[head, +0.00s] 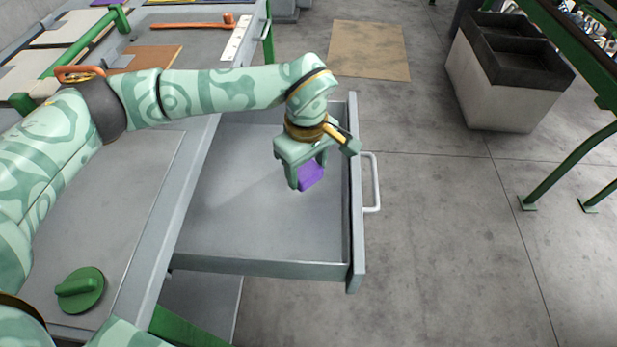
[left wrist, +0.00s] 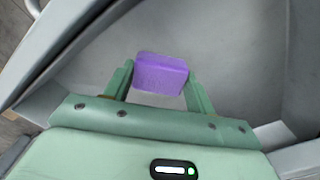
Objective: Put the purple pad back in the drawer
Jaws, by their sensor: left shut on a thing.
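The purple pad (head: 311,176) is a small block held between the fingers of my left gripper (head: 308,172). The left wrist view also shows the purple pad (left wrist: 161,73) between the two green fingers of my left gripper (left wrist: 158,88), which is shut on it. The open grey drawer (head: 250,262) is pulled out from the workbench and looks empty inside. My left gripper and the pad are over the drawer's interior, toward its front panel. I cannot tell the exact height above the drawer floor. My right gripper is not in view.
The drawer has a white handle (head: 375,182) on its front panel. The workbench top (head: 110,190) carries a green knob (head: 80,290), an orange tool (head: 193,21) and several flat boards. A grey-and-black bin (head: 505,75) stands on the floor at right.

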